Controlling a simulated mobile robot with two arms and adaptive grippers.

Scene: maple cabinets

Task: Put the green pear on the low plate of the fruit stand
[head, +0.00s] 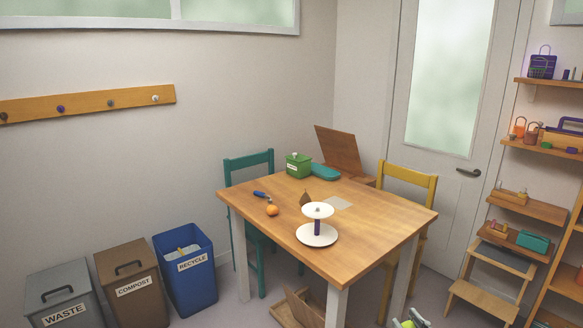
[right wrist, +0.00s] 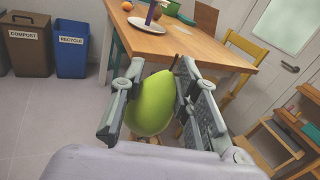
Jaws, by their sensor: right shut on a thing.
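My right gripper (right wrist: 162,68) is shut on the green pear (right wrist: 150,105), which sits between its fingers. In the head view the right gripper (head: 410,319) shows only at the bottom edge, in front of the table; a little green is visible there. The fruit stand stands on the table, with a wide white low plate (head: 312,241), a purple post (head: 317,228) and a smaller white upper plate (head: 318,207). The low plate looks empty. It also shows at the top of the right wrist view (right wrist: 146,27), beyond the pear. My left gripper is out of view.
On the wooden table (head: 370,225) are an orange (head: 272,210), a brown pear (head: 305,199), a blue-handled tool (head: 260,194) and a green box (head: 299,166). Chairs stand at the left (head: 240,165) and right (head: 420,180). The table's front right is clear.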

